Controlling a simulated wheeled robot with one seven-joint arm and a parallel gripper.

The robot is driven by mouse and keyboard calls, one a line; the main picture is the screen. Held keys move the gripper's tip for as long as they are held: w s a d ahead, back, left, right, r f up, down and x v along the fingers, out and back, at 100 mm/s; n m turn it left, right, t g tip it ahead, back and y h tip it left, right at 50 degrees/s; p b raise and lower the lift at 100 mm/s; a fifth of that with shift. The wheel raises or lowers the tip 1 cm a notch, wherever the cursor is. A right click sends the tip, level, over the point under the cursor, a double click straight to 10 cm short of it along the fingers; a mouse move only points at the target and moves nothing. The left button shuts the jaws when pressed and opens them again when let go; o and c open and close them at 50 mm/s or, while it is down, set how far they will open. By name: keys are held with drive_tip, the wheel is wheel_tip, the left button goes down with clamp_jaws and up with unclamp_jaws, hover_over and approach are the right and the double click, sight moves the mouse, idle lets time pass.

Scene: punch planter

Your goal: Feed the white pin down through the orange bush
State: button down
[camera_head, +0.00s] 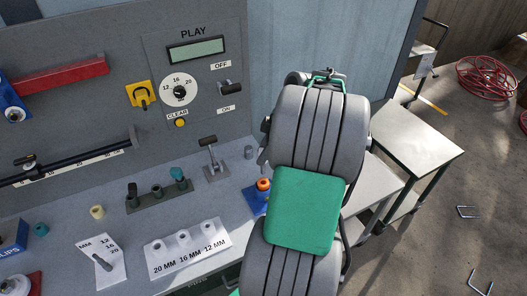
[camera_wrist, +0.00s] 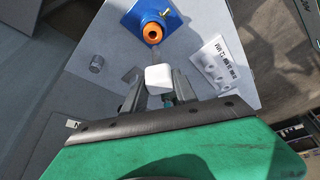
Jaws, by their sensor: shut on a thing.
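The orange bush (camera_head: 263,184) sits upright on a blue block (camera_head: 254,198) near the bench's right side. In the wrist view the orange bush (camera_wrist: 152,31) shows a dark bore and stands on the blue base (camera_wrist: 175,22). My gripper (camera_wrist: 159,82) is shut on the white pin (camera_wrist: 159,77), whose pale blocky end shows between the fingers. In that view the pin lies just below the bush in the picture. A thin line runs between them; I cannot tell whether the pin touches or enters the bore. In the head view my arm hides the gripper and pin.
A white stand (camera_head: 186,248) marked 20, 16 and 12 MM is left of the bush. A grey cylinder (camera_head: 248,152) and a lever (camera_head: 212,158) stand close behind it. A dark rack with knobs (camera_head: 158,194) and a cream piece (camera_head: 97,211) are farther left.

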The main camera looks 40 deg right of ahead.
drive_tip(key=b, duration=0.3)
hover_over(259, 183)
drive_tip(key=s+d, duration=0.1)
drive_tip(key=shift+f, duration=2.1)
drive_tip(key=shift+f+b, duration=0.15)
drive_tip(key=shift+b, duration=0.25)
drive_tip(key=shift+f+b, duration=0.3)
drive_tip(key=shift+f+b, duration=2.85)
drive_tip(key=shift+f, duration=0.3)
drive_tip(key=c, duration=0.9)
unclamp_jaws()
drive_tip(key=shift+r, duration=0.15)
drive_tip(key=p+v, duration=0.1)
drive_tip(key=v, duration=0.6)
drive_tip(key=shift+s+d+r, duration=0.1)
drive_tip(key=shift+d+r, duration=0.05)
drive_tip(key=shift+r, duration=0.15)
